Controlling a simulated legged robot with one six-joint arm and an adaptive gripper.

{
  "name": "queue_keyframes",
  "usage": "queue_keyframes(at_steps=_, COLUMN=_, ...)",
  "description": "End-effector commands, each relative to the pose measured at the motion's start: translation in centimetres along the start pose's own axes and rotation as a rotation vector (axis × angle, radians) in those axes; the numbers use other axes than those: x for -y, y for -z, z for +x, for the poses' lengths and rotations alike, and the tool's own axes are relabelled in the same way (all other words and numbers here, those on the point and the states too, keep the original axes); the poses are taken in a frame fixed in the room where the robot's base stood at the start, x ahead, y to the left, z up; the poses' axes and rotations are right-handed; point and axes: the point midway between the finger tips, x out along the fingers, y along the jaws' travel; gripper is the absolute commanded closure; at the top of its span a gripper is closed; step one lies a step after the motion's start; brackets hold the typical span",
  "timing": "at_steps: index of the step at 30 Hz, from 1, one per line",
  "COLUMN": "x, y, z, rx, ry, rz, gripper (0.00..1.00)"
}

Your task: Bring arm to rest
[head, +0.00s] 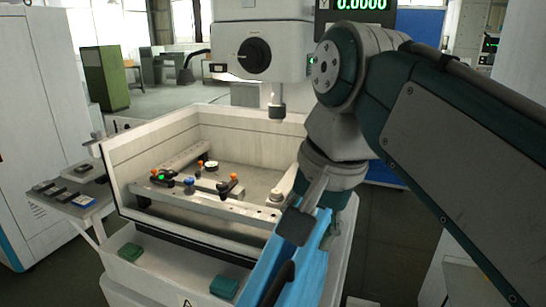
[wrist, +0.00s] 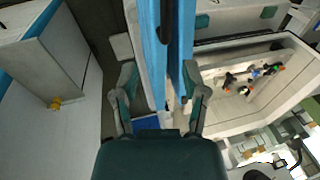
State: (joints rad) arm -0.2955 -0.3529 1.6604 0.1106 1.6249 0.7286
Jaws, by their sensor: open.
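My gripper (head: 304,212) hangs at the end of my bent arm, over the front right corner of the machine's tank (head: 150,150). In the wrist view my gripper (wrist: 162,78) has its two fingers spread wide, with nothing clamped between them. A long blue part (head: 285,262) with a dark handle (head: 278,284) lies just beyond and below the fingers. In the wrist view the blue part (wrist: 150,45) runs up between the fingers. I cannot tell whether a finger touches it. My gripper hides part of it in the head view.
Inside the tank are a rail with orange and black clamps (head: 228,184) and a blue knob (head: 189,184). The machine head (head: 277,100) hangs above the tank. A side shelf (head: 75,196) holds small dark items. Open floor (head: 395,245) lies right of the machine.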

Motion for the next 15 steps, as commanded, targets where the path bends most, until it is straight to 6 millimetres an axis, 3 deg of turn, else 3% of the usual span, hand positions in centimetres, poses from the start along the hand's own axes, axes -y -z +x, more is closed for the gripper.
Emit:
queue_keyframes(at_steps=7, x=-6.5, y=0.7, z=7.1, rx=-0.156, ry=0.0, rz=-0.169, gripper=0.43)
queue_keyframes(at_steps=15, x=-13.1, y=-0.3, z=14.7, rx=-0.308, ry=-0.061, rz=-0.374, gripper=0.43)
